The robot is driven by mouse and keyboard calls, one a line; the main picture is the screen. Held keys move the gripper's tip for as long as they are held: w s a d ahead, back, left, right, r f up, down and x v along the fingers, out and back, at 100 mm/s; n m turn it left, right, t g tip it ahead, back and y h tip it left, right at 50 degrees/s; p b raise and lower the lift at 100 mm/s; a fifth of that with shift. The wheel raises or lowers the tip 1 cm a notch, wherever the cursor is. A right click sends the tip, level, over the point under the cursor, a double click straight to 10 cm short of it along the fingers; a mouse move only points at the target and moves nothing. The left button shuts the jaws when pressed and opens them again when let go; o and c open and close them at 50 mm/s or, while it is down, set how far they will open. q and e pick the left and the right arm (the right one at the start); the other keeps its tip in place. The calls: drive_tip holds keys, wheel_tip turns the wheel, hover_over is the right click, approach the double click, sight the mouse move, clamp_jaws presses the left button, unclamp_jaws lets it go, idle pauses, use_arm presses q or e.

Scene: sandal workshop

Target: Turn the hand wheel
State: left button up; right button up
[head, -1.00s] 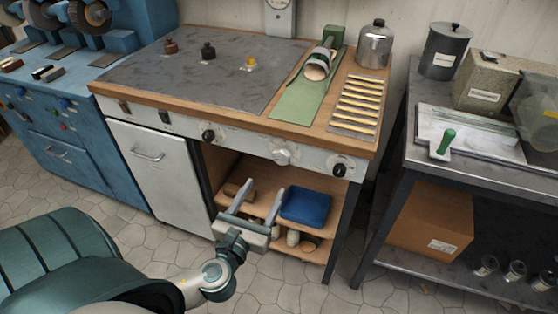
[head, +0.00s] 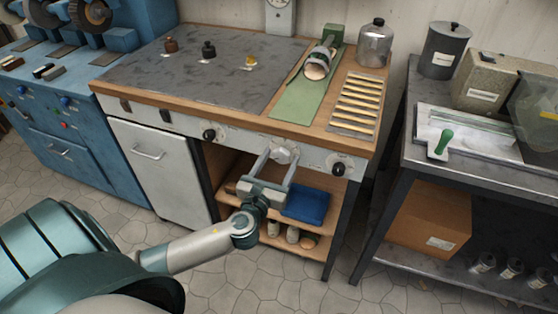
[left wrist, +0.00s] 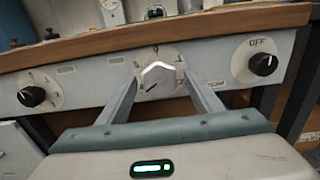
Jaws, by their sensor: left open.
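The hand wheel (head: 283,155) is a pale grey, faceted knob in the middle of the bench's front panel. It also shows in the left wrist view (left wrist: 158,77), with a dark mark at its lower left. My left gripper (head: 279,159) is open in front of the panel. Its fingers reach up toward the wheel, one on the left side and one on the right. In the left wrist view the fingertips are close to the wheel's sides; I cannot tell whether they touch it. My right gripper is not in view.
Black knobs sit left (head: 210,135) and right (head: 339,169) of the wheel on the panel. The wooden bench edge (head: 225,115) overhangs above. Below is an open shelf with a blue tray (head: 306,205). A metal side table (head: 395,170) stands at the right.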

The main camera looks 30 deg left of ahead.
use_arm(q)
drive_tip(key=c, duration=1)
drive_tip(key=shift+n, duration=0.3)
